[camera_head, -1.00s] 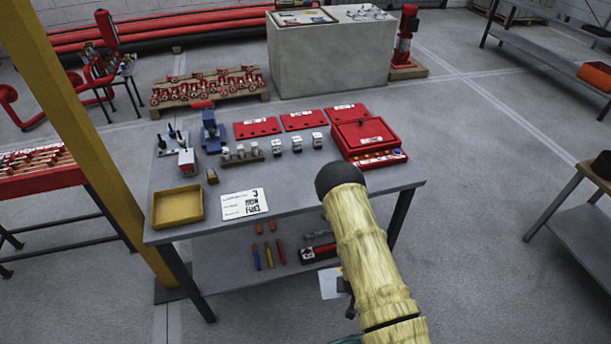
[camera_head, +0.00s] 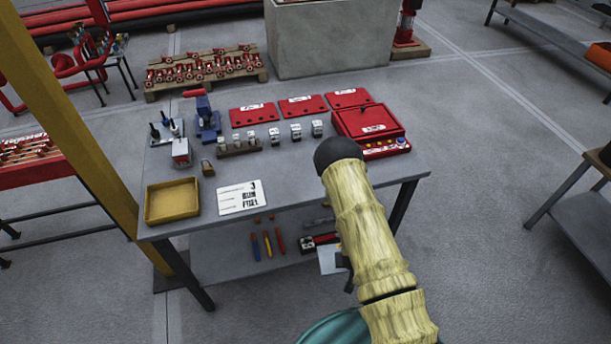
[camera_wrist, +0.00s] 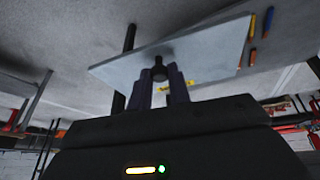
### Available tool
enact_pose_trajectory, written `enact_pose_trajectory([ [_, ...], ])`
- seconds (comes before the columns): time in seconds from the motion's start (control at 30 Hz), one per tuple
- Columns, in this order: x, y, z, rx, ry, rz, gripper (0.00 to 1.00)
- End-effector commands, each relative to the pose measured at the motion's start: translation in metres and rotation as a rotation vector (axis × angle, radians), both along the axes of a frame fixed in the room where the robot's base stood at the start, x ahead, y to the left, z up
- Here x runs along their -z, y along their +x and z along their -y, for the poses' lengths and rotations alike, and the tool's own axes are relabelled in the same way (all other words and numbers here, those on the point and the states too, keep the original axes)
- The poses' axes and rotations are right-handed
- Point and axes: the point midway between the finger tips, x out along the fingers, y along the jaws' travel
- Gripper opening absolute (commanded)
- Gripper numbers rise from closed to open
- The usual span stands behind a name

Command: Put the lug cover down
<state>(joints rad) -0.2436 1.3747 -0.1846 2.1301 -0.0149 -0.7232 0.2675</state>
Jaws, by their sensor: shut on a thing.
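My gripper (camera_wrist: 161,80) shows in the wrist view, its two dark fingers closed on a small dark round-ended piece, the lug cover (camera_wrist: 159,68). The cover stands out a little past the fingertips, and its details are too dark to make out. Beyond it lies a grey board (camera_wrist: 200,50), with nothing visibly touching the cover. In the head view my sleeved arm reaches over the right front of the grey workbench (camera_head: 300,185), and it hides the gripper and the cover.
On the bench are a yellow tray (camera_head: 172,201), a white card (camera_head: 240,197), a blue vise (camera_head: 208,122), several small blocks (camera_head: 296,132), red plates (camera_head: 302,105) and a red box (camera_head: 368,121). The bench's right front is bare. Colored tools (camera_head: 267,244) lie on the lower shelf.

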Motion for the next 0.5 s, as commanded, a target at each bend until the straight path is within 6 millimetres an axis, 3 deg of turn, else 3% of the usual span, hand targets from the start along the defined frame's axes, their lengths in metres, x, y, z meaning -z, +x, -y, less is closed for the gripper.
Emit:
enact_pose_trajectory([
  [0.2, -0.023, 0.0, 0.0, 0.001, 0.0, 0.001, 0.0],
  [0.33, -0.017, 0.001, 0.001, 0.005, 0.002, 0.001, 0.0],
  [0.5, -0.037, 0.007, -0.011, -0.014, 0.001, 0.003, 0.0],
])
